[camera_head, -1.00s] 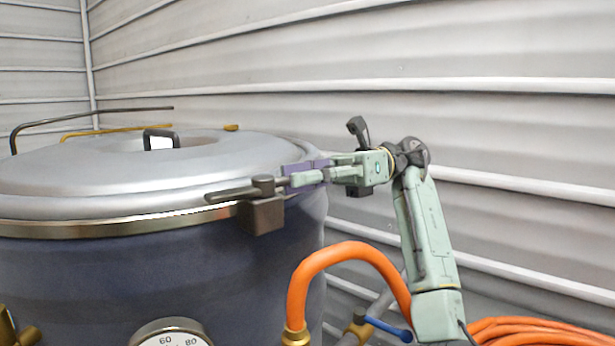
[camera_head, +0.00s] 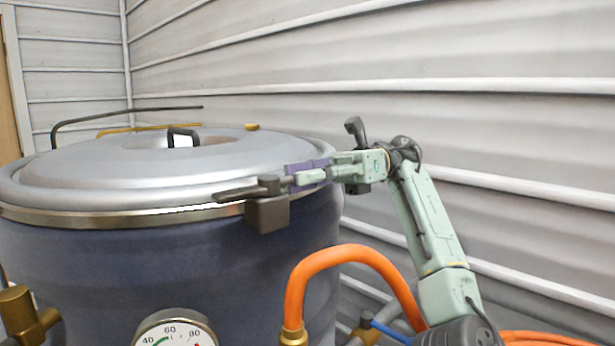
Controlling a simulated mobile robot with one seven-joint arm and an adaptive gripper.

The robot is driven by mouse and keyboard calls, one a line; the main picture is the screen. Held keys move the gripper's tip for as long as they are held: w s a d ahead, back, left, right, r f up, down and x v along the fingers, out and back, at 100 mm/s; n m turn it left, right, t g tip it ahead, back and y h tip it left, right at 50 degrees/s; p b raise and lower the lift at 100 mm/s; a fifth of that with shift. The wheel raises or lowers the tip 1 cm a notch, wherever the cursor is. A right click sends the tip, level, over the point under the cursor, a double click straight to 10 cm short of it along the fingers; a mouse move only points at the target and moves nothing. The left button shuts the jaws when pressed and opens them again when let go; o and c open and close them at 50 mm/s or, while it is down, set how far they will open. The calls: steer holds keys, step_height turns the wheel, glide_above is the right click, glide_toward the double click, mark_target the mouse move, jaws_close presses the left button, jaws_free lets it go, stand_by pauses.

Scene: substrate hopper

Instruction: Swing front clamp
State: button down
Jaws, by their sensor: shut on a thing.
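The front clamp (camera_head: 267,207) is a dark grey block with a lever arm (camera_head: 240,193) pointing left over the rim of the hopper's lid. My gripper (camera_head: 303,177) reaches in from the right at lid height. Its fingers are shut at the right end of the clamp, beside the pivot; the exact contact is partly hidden by the fingers. The silver domed lid (camera_head: 90,182) sits on the dark blue hopper (camera_head: 130,265), with a metal band around its rim.
An orange hose (camera_head: 338,255) arches up right of the hopper. A round gauge (camera_head: 175,330) and a brass valve (camera_head: 22,312) are at the lower front. A bent dark bar (camera_head: 125,110) stands behind the lid. A ribbed wall (camera_head: 480,120) closes the back and right.

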steer(key=shift+r, duration=0.25)
steer(key=c, duration=1.7)
jaws_free()
steer(key=shift+a+f, duration=0.1)
steer(key=shift+o, duration=0.2)
steer(key=shift+d+f, duration=0.1)
steer(key=shift+d, duration=0.15)
